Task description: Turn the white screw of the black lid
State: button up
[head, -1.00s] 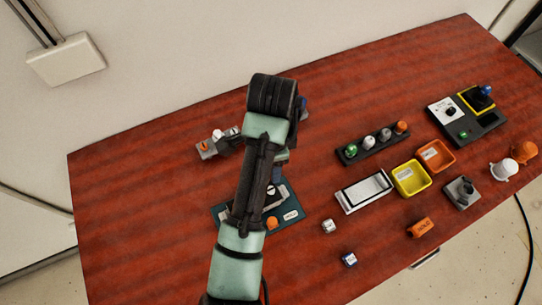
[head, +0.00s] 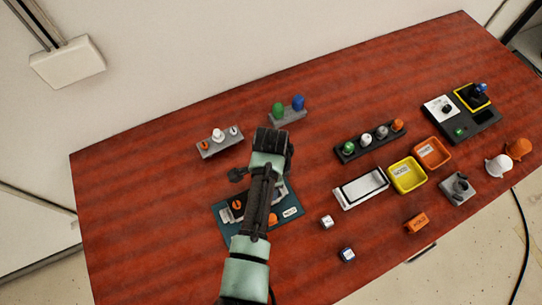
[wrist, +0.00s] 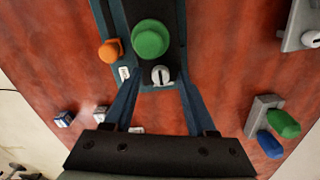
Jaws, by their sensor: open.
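In the wrist view, the white screw (wrist: 160,75), with a dark slot across its head, sits near the end of the black lid (wrist: 172,58). A large green round knob (wrist: 150,38) is beside it. My gripper (wrist: 161,88) is open, its two fingers apart on either side of the screw's end of the lid in this view. I cannot tell the height between fingers and screw. In the head view, my arm hides the white screw and fingertips; the teal base plate (head: 290,213) shows around my arm.
An orange knob (wrist: 109,50) stands beside the lid. A block with green and blue knobs (head: 288,113) and one with white and orange knobs (head: 219,147) stand behind. Small cubes (head: 326,222), a white tray (head: 361,188) and a yellow bin (head: 407,176) lie to the right.

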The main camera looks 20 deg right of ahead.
grip_shut()
jog(key=shift+n, duration=0.3)
dwell(0.3)
jog(key=n+p, duration=0.1)
jog(key=n, duration=0.2)
jog(key=shift+r+p, duration=0.1)
jog(key=shift+p, duration=0.2)
jog(key=n+p, duration=0.1)
jog(key=n, duration=0.4)
jog(key=shift+w+n, duration=0.1)
jog(key=shift+n, duration=0.3)
jog(key=n, duration=0.4)
jog(key=shift+n+p, duration=0.3)
jog(key=shift+p, duration=0.1)
jog(key=shift+n, duration=1.9)
jog(key=shift+a, duration=0.1)
